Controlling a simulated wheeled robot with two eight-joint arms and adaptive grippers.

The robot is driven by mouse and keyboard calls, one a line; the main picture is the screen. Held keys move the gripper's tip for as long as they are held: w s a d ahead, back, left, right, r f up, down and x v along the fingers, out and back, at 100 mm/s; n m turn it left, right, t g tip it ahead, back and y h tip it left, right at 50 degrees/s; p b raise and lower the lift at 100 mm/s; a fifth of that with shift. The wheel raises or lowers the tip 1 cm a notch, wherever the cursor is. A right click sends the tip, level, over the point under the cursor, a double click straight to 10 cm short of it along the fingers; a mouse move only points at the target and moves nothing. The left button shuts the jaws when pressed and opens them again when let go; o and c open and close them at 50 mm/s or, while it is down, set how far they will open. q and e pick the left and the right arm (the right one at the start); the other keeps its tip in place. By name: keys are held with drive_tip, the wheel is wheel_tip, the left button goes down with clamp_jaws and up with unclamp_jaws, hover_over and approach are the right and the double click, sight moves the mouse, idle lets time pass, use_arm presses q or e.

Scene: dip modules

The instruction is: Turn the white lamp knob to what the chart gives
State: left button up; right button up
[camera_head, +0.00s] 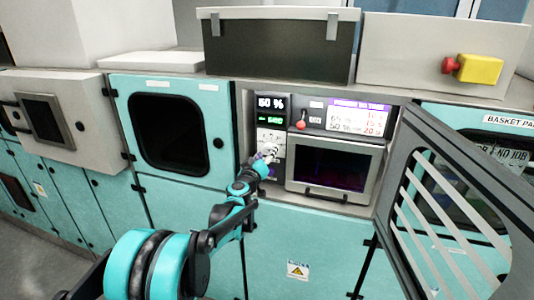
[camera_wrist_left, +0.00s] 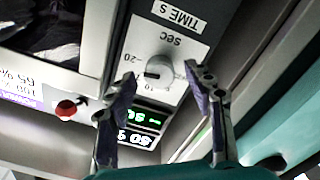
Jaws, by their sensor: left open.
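A pale round knob (camera_wrist_left: 158,72) sits on a white plate marked "TIME s" and "sec", upside down in the left wrist view. My left gripper (camera_wrist_left: 160,75) is open, with one finger to each side of the knob; I cannot tell whether they touch it. In the head view my left gripper (camera_head: 268,153) is at the small control panel (camera_head: 271,138) and partly hides it. The chart (camera_head: 357,117), with a purple header, lists percentages and seconds too small to read surely. A display (camera_head: 271,103) seems to read 60 %. My right gripper is not in view.
A red-tipped lever (camera_head: 301,124) is right of the display. A dark-windowed chamber (camera_head: 333,167) lies below the chart. An open slatted door (camera_head: 450,200) stands at the right. A red button on a yellow box (camera_head: 480,69) is above.

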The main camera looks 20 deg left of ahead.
use_arm(q)
drive_tip(key=s, duration=1.1)
drive_tip(key=shift+a, duration=0.15)
drive_tip(key=s+d+f+m+g+h+b, duration=0.2)
drive_tip(key=s+d+f+m+g, duration=0.15)
drive_tip(key=s+d, duration=0.4)
drive_tip(key=s+d+f+m+g+h+b, duration=0.25)
drive_tip(key=s+d+f, duration=0.25)
drive_tip(key=s, duration=0.5)
drive_tip(key=s+a+f+g+y+b, duration=0.1)
drive_tip(key=s+a+f+g+y, duration=0.1)
drive_tip(key=s+f, duration=0.4)
drive_tip(key=s+a+f+g+y+b, duration=0.1)
drive_tip(key=s+a+f+g+y, duration=0.2)
drive_tip(key=s+f, duration=0.4)
drive_tip(key=s+a, duration=0.1)
drive_tip(key=s, duration=0.3)
drive_tip(key=shift+f+b, duration=0.25)
drive_tip(key=shift+b, duration=0.05)
